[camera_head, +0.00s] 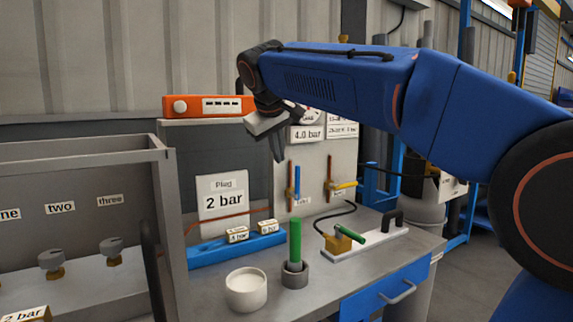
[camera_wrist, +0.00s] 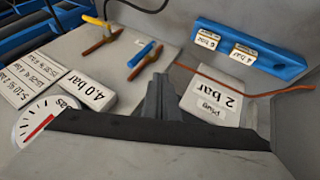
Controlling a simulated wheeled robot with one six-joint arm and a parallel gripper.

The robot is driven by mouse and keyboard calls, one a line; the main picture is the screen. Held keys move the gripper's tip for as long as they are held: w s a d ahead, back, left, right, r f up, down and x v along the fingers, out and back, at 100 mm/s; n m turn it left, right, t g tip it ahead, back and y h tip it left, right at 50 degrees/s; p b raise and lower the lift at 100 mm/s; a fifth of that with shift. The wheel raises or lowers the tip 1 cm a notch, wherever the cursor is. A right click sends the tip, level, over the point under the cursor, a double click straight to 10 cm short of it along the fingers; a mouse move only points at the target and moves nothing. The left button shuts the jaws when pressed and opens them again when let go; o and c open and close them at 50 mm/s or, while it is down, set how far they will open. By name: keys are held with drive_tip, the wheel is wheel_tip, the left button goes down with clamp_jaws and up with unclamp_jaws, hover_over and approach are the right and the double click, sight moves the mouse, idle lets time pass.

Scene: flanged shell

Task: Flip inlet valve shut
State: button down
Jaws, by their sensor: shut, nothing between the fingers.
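A pale upright panel (camera_head: 316,160) carries two small valves on copper pipes. The left valve has a blue handle (camera_head: 297,181) lying along its vertical pipe. The right valve has a yellow handle (camera_head: 346,185) standing across its pipe. Small labels below them are too small to read, so I cannot tell which is the inlet. In the wrist view, which is turned over, the blue handle (camera_wrist: 142,54) and yellow handle (camera_wrist: 97,21) also show. My gripper (camera_head: 278,150) is shut and empty, above and left of the blue handle, apart from it. Its fingers also show in the wrist view (camera_wrist: 158,88).
A gauge (camera_wrist: 38,122) and a "4.0 bar" sign (camera_head: 307,133) sit above the valves. A "2 bar" card (camera_head: 222,202) stands left. Below are a blue rail (camera_head: 215,249), a white cup (camera_head: 246,290), a green rod (camera_head: 295,240) in a grey holder and a clamp plate (camera_head: 372,245).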

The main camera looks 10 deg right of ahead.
drive_tip(key=w+d+f, duration=0.5)
drive_tip(key=w+f, duration=0.2)
drive_tip(key=shift+d+f, duration=0.25)
drive_tip(key=shift+d, duration=0.05)
drive_tip(key=shift+w, duration=0.1)
idle(0.4)
